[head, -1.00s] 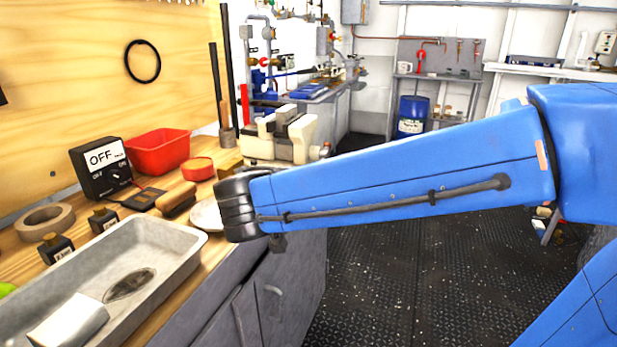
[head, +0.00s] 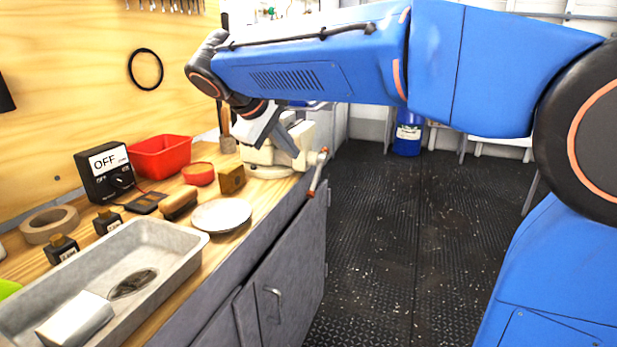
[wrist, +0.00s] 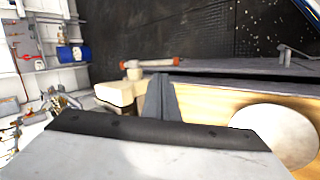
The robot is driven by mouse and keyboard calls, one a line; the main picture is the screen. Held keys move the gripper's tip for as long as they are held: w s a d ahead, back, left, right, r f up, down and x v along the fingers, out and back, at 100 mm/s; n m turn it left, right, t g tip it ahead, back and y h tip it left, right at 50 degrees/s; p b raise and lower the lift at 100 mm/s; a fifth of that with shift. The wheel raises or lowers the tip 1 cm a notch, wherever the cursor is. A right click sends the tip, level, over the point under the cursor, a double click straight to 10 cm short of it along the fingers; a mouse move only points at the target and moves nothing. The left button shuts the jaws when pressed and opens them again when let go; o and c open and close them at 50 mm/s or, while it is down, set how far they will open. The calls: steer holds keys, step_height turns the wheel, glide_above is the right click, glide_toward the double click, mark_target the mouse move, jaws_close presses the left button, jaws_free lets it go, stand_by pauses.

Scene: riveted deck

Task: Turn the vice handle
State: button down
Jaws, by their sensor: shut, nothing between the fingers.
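The cream vice (head: 265,157) stands at the far end of the wooden bench, by its front edge. Its handle (head: 317,173) is a bar with red ends, steeply tilted and sticking out past the bench edge. My gripper (head: 289,146) points down over the vice, shut and empty, and hides part of the jaws. The handle is right of the fingers and apart from them. In the wrist view the handle (wrist: 150,63) lies beyond the grey fingertips (wrist: 160,98), with part of the vice (wrist: 120,92) beside them. Whether the fingers touch the vice body is unclear.
A white plate (head: 221,215), a brass-coloured block (head: 231,179), a brush (head: 179,203), a red bin (head: 160,156) and a grey metal tray (head: 190,243) crowd the bench. The dark floor (head: 400,240) right of the cabinet is clear.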

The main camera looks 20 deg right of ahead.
mark_target(313, 182)
steer(key=w+d+f+n, duration=0.1)
steer(key=d+f, duration=0.1)
steer(key=f, duration=0.1)
steer(key=w+d+f+n, duration=0.1)
steer(key=w+d+f, duration=0.1)
steer(key=f, duration=0.1)
steer(key=w+d+f, duration=0.2)
steer(key=f, duration=0.2)
steer(key=shift+w+n+g+y, duration=0.1)
steer(key=shift+n+g+y, duration=0.3)
steer(key=shift+w+f, duration=0.1)
stand_by(0.4)
